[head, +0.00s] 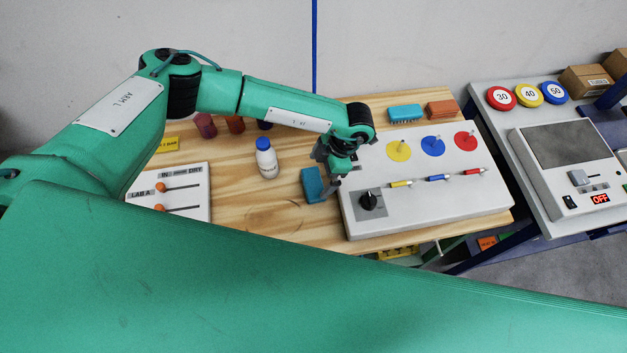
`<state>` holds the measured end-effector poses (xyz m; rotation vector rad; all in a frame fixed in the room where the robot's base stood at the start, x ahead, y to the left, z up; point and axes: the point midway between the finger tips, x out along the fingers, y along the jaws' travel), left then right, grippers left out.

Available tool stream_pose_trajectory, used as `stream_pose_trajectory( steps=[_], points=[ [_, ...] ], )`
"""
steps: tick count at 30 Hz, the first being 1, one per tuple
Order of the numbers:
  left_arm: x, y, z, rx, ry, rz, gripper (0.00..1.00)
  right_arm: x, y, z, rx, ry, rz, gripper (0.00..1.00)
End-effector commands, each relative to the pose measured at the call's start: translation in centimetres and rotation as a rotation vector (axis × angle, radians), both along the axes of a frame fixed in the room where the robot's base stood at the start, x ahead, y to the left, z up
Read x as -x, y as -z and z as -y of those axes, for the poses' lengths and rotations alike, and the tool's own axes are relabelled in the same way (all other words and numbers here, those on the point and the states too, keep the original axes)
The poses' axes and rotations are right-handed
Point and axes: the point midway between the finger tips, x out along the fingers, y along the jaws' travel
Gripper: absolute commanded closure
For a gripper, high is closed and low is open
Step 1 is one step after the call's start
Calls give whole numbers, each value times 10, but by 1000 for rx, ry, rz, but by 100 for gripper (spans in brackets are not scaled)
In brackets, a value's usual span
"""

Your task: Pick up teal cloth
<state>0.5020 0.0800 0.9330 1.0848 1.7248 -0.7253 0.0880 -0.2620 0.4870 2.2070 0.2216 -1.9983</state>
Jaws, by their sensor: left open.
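The teal cloth (312,184) lies folded flat on the wooden table (275,216), just left of the white panel with coloured discs. My left gripper (333,186) points down at the cloth's right edge, between it and the panel. It is open, and its fingers look small and partly overlap the cloth. I cannot tell whether they touch it. The right gripper does not show.
A white bottle (267,160) with a blue cap stands left of the cloth. The white panel (435,205) with a black knob is close on the right. A blue brush (405,112) and an orange block (442,109) lie behind it. A slider panel (190,213) is at left.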

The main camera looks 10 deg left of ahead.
Motion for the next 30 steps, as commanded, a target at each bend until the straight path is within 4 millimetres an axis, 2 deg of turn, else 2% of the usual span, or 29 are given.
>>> stream_pose_trajectory(
  steps=[3,9,15,21,26,30],
  points=[
    [4,5,-5,-2,-1,-2,0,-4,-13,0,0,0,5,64],
    [10,26,-14,-2,-1,-3,0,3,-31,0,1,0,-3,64],
    [12,43,-19,-1,0,-2,0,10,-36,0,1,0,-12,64],
    [12,45,-19,-1,0,0,0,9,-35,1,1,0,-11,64],
    [12,45,-19,-1,0,0,29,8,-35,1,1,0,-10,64],
    [12,44,-19,-1,0,0,32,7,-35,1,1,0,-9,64]
  ],
)
